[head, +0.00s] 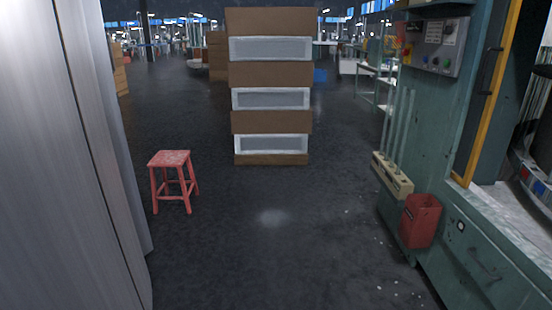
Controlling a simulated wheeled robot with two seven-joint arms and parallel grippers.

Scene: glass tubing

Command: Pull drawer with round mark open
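A green drawer front (470,257) is at the lower right of the head view, low in the side of the green machine bench. It bears a small white label with a dark mark (460,226) near its upper left; the mark is too small for me to be sure it is round. A dark bar handle (485,265) sits below and right of the label. The drawer looks shut. The right frame edge cuts off part of the bench. Neither of my grippers is in view.
A red bin (420,220) and a rack with glass tubes (393,175) are fixed beside the drawer. A red stool (171,180) stands left. Stacked cardboard and framed boxes (270,73) stand ahead. A grey metal panel (70,190) fills the left. The middle floor is clear.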

